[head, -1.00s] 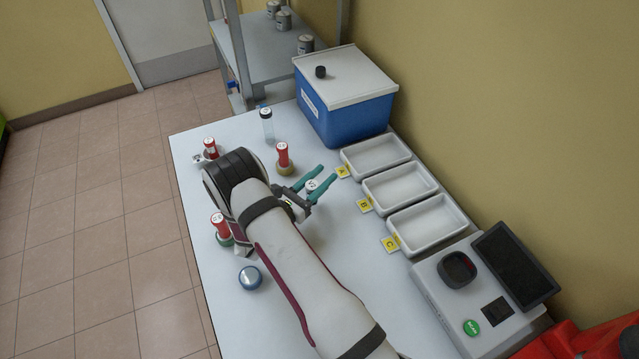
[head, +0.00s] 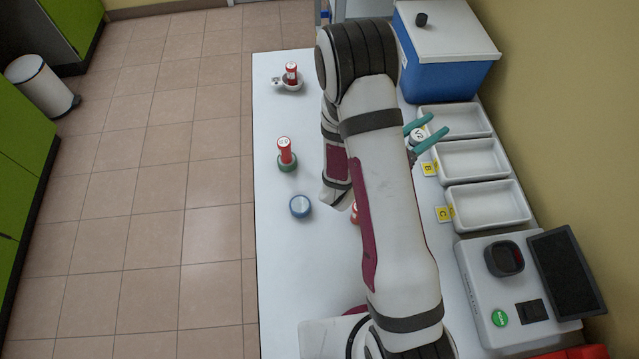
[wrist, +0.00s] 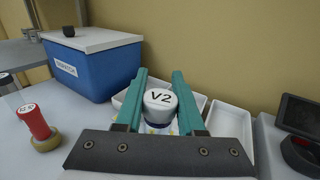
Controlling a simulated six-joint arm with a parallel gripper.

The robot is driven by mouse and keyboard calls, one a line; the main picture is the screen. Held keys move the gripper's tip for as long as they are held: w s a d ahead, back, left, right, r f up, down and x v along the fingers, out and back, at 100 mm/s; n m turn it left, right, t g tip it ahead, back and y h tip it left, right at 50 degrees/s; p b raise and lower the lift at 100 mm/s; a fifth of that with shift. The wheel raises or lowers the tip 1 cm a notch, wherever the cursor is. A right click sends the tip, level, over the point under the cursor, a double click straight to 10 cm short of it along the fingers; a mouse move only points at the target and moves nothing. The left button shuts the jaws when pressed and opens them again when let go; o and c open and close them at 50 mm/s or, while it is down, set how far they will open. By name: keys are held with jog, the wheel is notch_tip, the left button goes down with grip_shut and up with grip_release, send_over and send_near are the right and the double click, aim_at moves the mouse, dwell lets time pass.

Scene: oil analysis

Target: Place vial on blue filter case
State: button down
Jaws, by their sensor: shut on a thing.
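My gripper (head: 438,123) has teal fingers shut on a vial (head: 417,136) with a white cap. In the wrist view the cap of the vial (wrist: 160,98) reads "V2" and sits upright between the fingers; its lower body is mostly hidden. In the head view it is by the left edge of the white trays; its height above the table is hard to tell. The blue filter case (head: 301,206) is a round blue disc lying flat on the table, left of my arm, with nothing on it. It does not show in the wrist view.
White trays (head: 486,205) line the wall side, before a blue box (head: 440,80). An analyser (head: 515,300) is at lower right.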

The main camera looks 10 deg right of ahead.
jog(key=a+n+t+y, duration=0.3)
jog(key=a+t, duration=0.1)
jog(key=a, duration=1)
jog(key=n+t+y, duration=0.2)
jog(key=n+y, duration=0.1)
send_over(300, 207)
jog(key=x, duration=0.4)
notch_tip(300, 207, down, 2)
jog(key=f, duration=0.6)
jog(key=shift+a, duration=0.25)
jog(key=shift+f, duration=0.15)
jog(key=c, duration=0.5)
grip_release()
